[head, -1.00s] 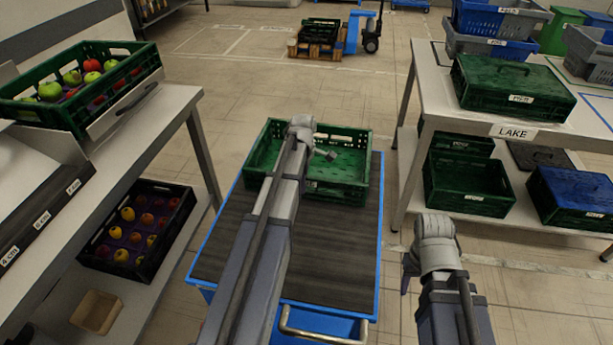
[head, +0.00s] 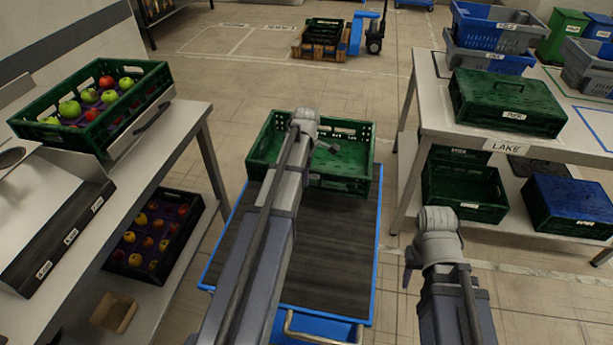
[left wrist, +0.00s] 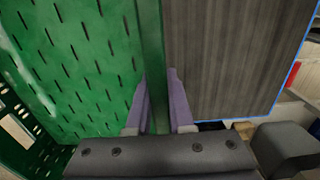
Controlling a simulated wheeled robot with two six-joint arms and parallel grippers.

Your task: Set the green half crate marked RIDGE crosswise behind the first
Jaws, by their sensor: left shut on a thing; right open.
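A green crate (head: 345,184) with slotted walls stands empty at the far end of a dark-topped blue cart, its long side across the cart. No RIDGE mark is readable on it. My left gripper (head: 322,146) reaches over the cart to this crate; my arm hides part of it. In the left wrist view my left gripper (left wrist: 158,118) is shut on the crate's wall (left wrist: 151,50), with the slotted inside to the left and the dark deck to the right. My right gripper (head: 408,268) is open and empty, right of the cart; its fingers are barely visible.
The cart's deck (head: 335,245) is bare on the near side of the crate. A bench with an apple crate (head: 150,92) stands left. A table marked LAKE (head: 507,147) stands right, with a lidded green crate (head: 505,103) on top and crates below. Floor lies open beyond.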

